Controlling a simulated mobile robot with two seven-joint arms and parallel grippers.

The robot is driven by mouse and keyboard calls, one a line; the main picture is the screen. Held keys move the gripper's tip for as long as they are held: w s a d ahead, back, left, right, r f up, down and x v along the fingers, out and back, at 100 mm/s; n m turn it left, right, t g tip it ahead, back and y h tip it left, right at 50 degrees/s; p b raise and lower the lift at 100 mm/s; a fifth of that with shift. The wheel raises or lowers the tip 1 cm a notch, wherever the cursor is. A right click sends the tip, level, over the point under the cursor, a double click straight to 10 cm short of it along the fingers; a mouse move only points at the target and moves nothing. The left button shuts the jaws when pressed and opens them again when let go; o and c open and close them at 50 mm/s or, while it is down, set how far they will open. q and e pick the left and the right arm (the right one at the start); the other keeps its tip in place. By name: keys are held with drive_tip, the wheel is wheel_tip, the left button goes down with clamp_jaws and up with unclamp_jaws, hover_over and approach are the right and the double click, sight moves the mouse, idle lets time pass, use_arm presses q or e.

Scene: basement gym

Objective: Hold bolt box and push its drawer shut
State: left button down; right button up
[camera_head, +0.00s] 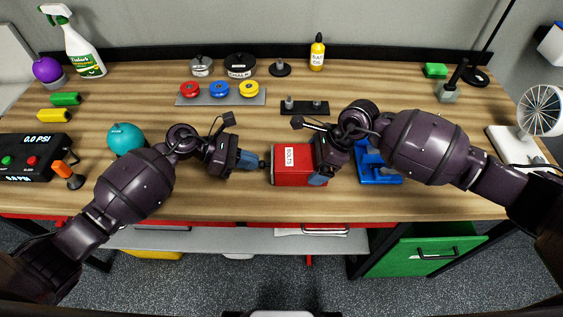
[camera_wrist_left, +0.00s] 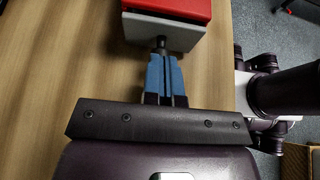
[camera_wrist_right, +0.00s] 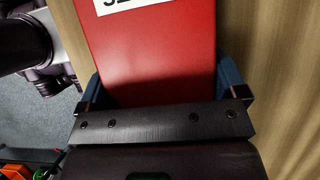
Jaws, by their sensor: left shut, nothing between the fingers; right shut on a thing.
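The red bolt box (camera_head: 286,178) with a white label stands on the wooden bench in front of me. Its grey drawer front with a dark knob (camera_wrist_left: 162,43) faces my left gripper and looks flush or nearly flush with the red body; I cannot tell if a small gap is left. My left gripper (camera_wrist_left: 165,58) is shut and empty, its blue fingertips at the knob, apparently touching it. My right gripper (camera_head: 322,170) is shut around the box at its right end, with one blue finger on each side of the red body (camera_wrist_right: 150,50).
A blue object (camera_head: 378,172) stands just right of the box, under my right arm. A teal ball (camera_head: 125,138) is beside my left arm. The bench front edge is close.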

use_arm(q)
drive_tip(key=shift+a, duration=3.05)
use_arm(e)
drive_tip(key=o, duration=0.6)
drive_tip(key=v, duration=1.2)
